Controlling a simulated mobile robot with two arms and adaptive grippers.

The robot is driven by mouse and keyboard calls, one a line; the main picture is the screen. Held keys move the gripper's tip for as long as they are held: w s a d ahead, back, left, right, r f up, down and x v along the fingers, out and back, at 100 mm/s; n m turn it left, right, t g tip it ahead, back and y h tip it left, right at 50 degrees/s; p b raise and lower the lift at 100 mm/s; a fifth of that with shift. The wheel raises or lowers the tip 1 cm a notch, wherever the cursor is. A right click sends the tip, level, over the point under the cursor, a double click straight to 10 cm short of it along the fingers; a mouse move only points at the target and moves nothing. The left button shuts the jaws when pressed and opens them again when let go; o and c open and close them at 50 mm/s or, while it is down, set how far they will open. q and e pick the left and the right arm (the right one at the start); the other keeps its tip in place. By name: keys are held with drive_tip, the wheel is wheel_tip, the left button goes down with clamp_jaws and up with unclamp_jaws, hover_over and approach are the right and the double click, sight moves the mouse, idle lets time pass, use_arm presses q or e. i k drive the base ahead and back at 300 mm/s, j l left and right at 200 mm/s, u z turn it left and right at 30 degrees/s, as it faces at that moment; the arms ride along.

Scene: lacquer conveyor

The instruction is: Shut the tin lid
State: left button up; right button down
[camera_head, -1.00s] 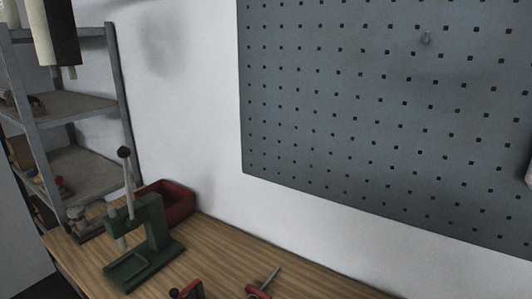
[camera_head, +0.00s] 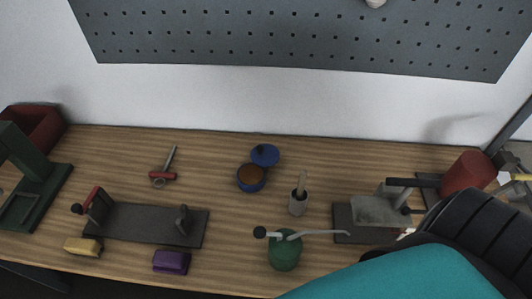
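The small blue tin (camera_head: 250,180) stands on the wooden workbench (camera_head: 330,170), near its middle, with brown contents showing. Its blue lid (camera_head: 265,155) stands open at the back right of the tin, tilted up with a small knob.
A brush-like tool (camera_head: 298,200) stands right of the tin, a green round pot (camera_head: 284,253) in front. A red-handled tool (camera_head: 163,177) lies left. A dark-based fixture (camera_head: 140,224) and grey machine (camera_head: 380,209) flank the middle. A teal and black shape covers the bottom right.

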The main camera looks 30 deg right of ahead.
sight(264, 155)
drive_tip(key=j+z, duration=0.1)
drive_tip(key=z, duration=0.65)
drive_tip(key=k, duration=0.05)
